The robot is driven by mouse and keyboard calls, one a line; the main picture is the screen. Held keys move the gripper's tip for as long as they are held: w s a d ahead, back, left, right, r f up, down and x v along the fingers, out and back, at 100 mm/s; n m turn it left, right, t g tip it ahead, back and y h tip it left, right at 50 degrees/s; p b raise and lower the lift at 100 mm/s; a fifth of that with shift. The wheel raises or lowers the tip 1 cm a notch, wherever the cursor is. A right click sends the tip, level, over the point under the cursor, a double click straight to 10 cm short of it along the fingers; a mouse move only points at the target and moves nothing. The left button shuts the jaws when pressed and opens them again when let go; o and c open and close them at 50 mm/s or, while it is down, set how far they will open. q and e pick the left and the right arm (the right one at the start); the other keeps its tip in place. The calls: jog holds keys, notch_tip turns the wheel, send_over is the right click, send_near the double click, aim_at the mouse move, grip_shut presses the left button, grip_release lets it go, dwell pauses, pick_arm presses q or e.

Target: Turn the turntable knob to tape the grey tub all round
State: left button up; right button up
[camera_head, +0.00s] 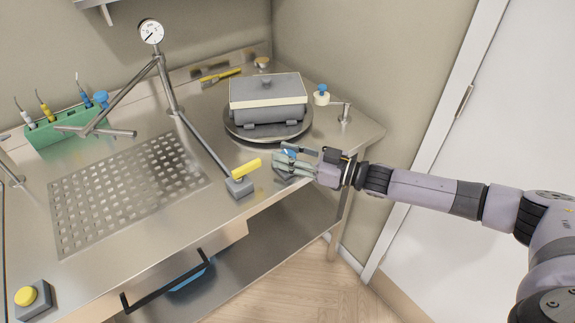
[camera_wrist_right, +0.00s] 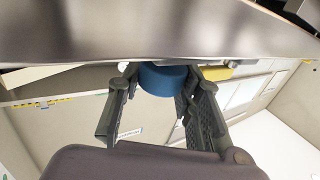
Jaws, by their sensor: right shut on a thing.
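The grey tub (camera_head: 267,92) sits on the round turntable (camera_head: 240,133) at the back right of the steel bench. A pale tape band runs along the tub's visible sides below the lid. A tape roll (camera_head: 321,98) with a blue top stands on an arm just right of the tub. My right gripper (camera_head: 284,160) is at the bench's front edge, shut on the blue turntable knob (camera_head: 291,153). In the right wrist view the blue knob (camera_wrist_right: 163,79) sits between the two fingers (camera_wrist_right: 160,90). My left gripper is not in view.
A yellow-handled lever on a grey block (camera_head: 239,187) stands just left of my right gripper. A perforated plate (camera_head: 125,190), a gauge stand (camera_head: 165,80) and a green rack (camera_head: 65,127) fill the left. A yellow button (camera_head: 26,296) is at the front left.

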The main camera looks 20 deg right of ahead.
jog(key=shift+n+g+y+b, duration=0.3)
jog(key=shift+n+g+y, duration=1)
jog(key=shift+g, duration=0.6)
jog(key=o, duration=1.2)
jog(key=shift+c, duration=0.2)
jog(key=shift+d, duration=0.15)
jog(key=v, duration=1.2)
